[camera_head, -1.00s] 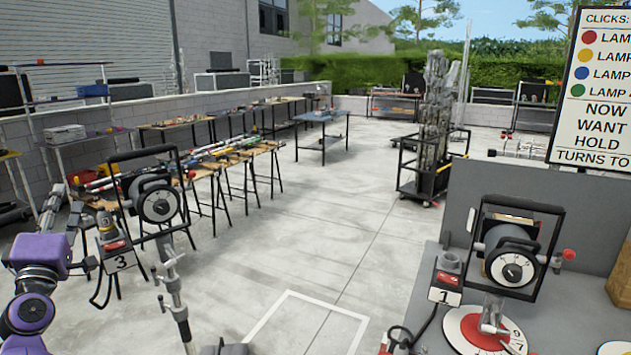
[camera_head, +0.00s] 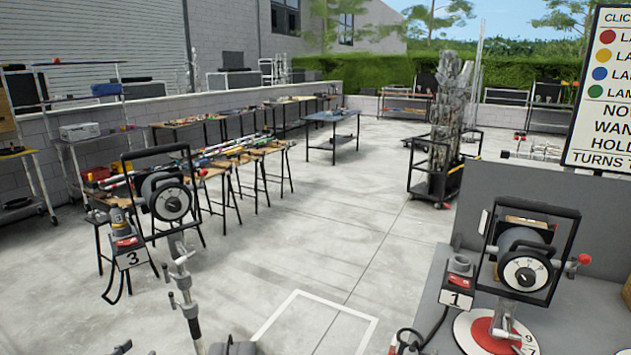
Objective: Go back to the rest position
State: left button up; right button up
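Neither of my grippers can be made out in the head view, and no part of my arms is plainly visible. A lamp head marked 3 (camera_head: 167,196) stands on a metal stand (camera_head: 183,282) at the left. Another lamp head (camera_head: 524,265) stands over a red and white dial (camera_head: 483,330) on a grey bench at the right, beside a box marked 1 (camera_head: 457,284). Nothing is seen held. A small dark piece at the bottom edge, left of the stand, is too cut off to identify.
A white floor outline (camera_head: 320,298) lies at the front centre. Trestle tables with tools (camera_head: 235,155) run along the left wall. A black cart (camera_head: 440,165) stands behind centre-right. A sign (camera_head: 600,100) rises at the right. The middle floor is open.

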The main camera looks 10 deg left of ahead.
pick_arm(q)
jog(key=s+d+f+m+g, duration=0.2)
jog(key=s+d+f, duration=0.2)
jog(key=s+f, duration=0.4)
jog(key=s+d+f+m+g, duration=0.3)
jog(key=s+f, duration=0.3)
jog(key=s, duration=0.5)
jog(key=s+d+f+m+g, duration=0.2)
jog(key=s+d+f, duration=0.2)
jog(key=s+f, duration=0.4)
jog(key=w+d+n, duration=0.1)
jog(key=d+n, duration=0.1)
jog(key=d, duration=0.5)
jog(key=w+d+n+t+h, duration=0.1)
jog(key=w+d+n, duration=0.1)
jog(key=d, duration=0.6)
jog(key=shift+r+n, duration=0.3)
jog(key=shift+n, duration=0.3)
jog(key=shift+c, duration=0.5)
